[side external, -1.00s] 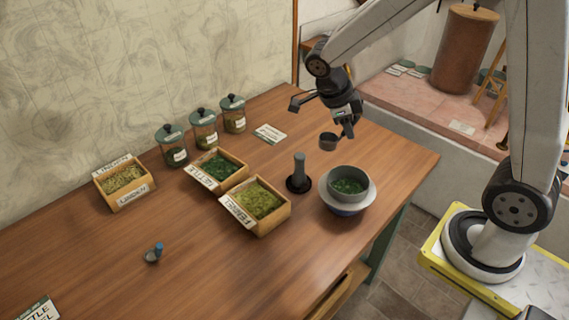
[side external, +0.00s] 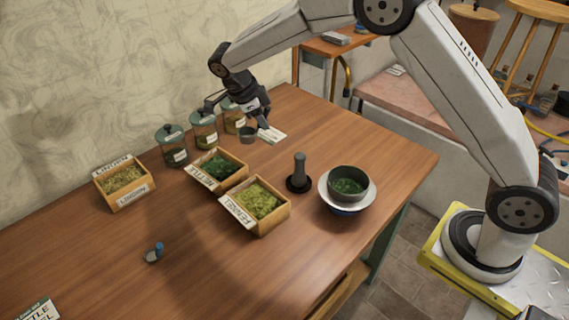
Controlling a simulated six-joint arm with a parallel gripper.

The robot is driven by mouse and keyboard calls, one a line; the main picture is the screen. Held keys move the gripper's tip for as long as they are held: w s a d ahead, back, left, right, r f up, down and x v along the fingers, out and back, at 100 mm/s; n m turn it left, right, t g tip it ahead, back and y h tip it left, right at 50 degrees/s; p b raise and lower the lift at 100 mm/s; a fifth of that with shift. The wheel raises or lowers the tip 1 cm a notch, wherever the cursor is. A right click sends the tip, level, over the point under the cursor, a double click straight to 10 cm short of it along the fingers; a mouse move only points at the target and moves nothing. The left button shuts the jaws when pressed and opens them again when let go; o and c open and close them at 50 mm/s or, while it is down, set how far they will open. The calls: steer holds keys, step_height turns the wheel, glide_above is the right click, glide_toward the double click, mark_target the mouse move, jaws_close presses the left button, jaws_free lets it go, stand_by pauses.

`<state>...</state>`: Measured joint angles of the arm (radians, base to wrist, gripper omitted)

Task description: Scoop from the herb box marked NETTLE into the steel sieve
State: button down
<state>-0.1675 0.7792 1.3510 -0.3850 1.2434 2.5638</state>
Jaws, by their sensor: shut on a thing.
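My gripper (side external: 260,118) is shut on a scoop (side external: 248,135), a small grey cup held above the table, in front of the rightmost jar. The middle herb box (side external: 221,171) holds dark green herb; its label is tilted and only partly readable, seemingly NETTLE. It lies below and left of the scoop, apart from it. The steel sieve (side external: 352,174) rests in a pale bowl (side external: 324,193) near the table's right edge, with green herb inside. What the scoop contains cannot be seen.
The FENNEL box (side external: 267,231) stands front right of the middle box, the LINDEN box (side external: 127,204) to the left. Lidded jars (side external: 173,146) line the back. A dark upright tool (side external: 299,171) stands beside the bowl. A small blue-topped item (side external: 154,252) lies front left.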

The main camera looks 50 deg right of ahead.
steer(key=w+a+f+n, duration=0.1)
steer(key=w+a+f, duration=0.2)
steer(key=w+a, duration=0.2)
steer(key=shift+w+a+t, duration=0.3)
steer(key=shift+w+a, duration=0.05)
steer(key=shift+a, duration=0.4)
steer(key=shift+f, duration=0.3)
steer(key=shift+f, duration=4.4)
steer(key=shift+f, duration=0.1)
steer(key=shift+w, duration=0.15)
steer(key=shift+w, duration=1)
step_height(320, 180, up, 8)
steer(key=shift+r, duration=0.2)
